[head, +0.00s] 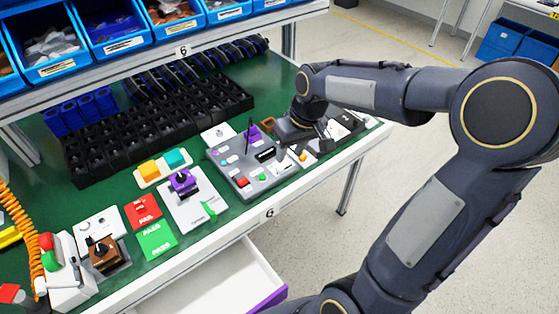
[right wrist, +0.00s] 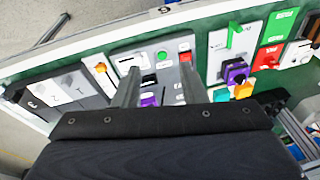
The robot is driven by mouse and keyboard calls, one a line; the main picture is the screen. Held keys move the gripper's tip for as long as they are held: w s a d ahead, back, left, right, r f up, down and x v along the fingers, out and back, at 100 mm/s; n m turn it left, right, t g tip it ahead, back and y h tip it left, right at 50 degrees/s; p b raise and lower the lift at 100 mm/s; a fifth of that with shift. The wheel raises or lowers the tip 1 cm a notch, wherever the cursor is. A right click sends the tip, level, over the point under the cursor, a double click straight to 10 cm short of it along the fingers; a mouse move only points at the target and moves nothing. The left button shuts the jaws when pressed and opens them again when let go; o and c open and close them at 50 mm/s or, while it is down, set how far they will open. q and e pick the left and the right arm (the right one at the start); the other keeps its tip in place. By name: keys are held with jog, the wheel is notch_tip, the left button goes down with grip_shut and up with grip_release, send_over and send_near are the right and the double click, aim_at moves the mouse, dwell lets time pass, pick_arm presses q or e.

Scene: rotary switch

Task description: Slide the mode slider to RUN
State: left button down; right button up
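The grey control panel (head: 229,171) lies on the green bench top, with a purple knob (head: 252,137), a black slot (head: 265,155), a red button (head: 243,182) and a green button (head: 263,177). Beside it on the right is a pale plate with a small orange knob (head: 303,156). I cannot read which control is the mode slider or its RUN mark. My right gripper (head: 308,143) is above the panel's right end. In the right wrist view its two fingers (right wrist: 160,76) are apart with nothing between them, and the panel's black slot (right wrist: 148,78) shows beyond. My left gripper is not in view.
A white plate with a purple switch (head: 183,183), red and green cards (head: 155,241), and a brown-knobbed box (head: 104,254) lie to the left. Black racks (head: 150,125) and blue bins (head: 110,30) stand behind. An open drawer (head: 225,285) juts out below the front edge.

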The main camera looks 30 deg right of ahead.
jog(key=n+g+h+p, duration=0.1)
jog(key=g+h, duration=0.1)
send_over(280, 167)
notch_tip(280, 167, down, 9)
jog(key=shift+s+a, duration=0.15)
jog(key=shift+f, duration=0.35)
notch_tip(280, 167, down, 7)
jog(key=shift+f+p, duration=0.2)
jog(key=shift+p, duration=0.5)
grip_shut()
